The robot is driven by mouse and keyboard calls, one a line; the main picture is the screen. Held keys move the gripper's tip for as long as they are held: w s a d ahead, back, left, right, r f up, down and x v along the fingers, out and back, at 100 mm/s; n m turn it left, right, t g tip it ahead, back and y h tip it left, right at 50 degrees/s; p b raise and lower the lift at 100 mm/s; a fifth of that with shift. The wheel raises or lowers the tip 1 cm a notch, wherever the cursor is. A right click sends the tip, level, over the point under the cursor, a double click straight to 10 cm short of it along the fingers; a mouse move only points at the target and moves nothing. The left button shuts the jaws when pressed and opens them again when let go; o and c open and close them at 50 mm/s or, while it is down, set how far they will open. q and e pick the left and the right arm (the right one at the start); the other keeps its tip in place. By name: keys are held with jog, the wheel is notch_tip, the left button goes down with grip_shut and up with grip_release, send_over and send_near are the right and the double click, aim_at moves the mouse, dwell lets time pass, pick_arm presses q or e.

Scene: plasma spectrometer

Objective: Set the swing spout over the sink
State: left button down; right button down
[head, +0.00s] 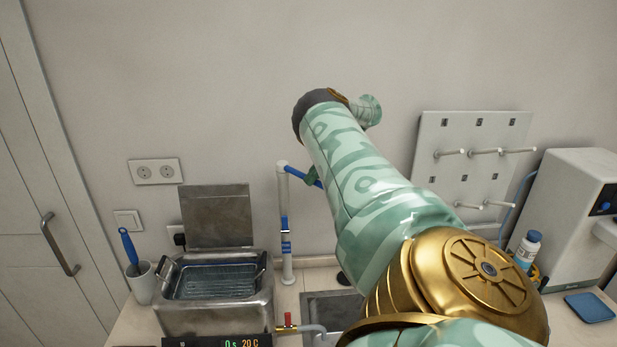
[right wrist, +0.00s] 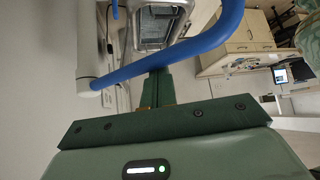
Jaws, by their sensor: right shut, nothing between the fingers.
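The swing spout is a blue tube (head: 303,173) on top of a white post with blue bands (head: 285,222). In the head view it runs right from the post and passes behind my right arm, which hides its outer end. In the right wrist view the blue tube (right wrist: 165,60) crosses above the fingers and bends upward at right. My right gripper (head: 311,178) is shut and empty; its fingertips (right wrist: 157,75) are right at the tube, and I cannot tell if they touch. The sink (head: 325,303) is below, right of the post, partly hidden by my arm. My left gripper is not in view.
A metal bath with a basket (head: 215,300) and raised lid (head: 216,216) stands left of the post. A peg board (head: 470,160), a bottle (head: 528,248) and a white instrument (head: 580,215) are at right.

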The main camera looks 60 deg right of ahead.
jog(key=shift+s+d, duration=0.1)
jog(key=shift+d, duration=0.25)
dwell(0.4)
jog(key=v, duration=0.7)
jog(key=shift+d+r, duration=0.15)
jog(key=shift+r, duration=0.05)
jog(key=shift+f, duration=0.1)
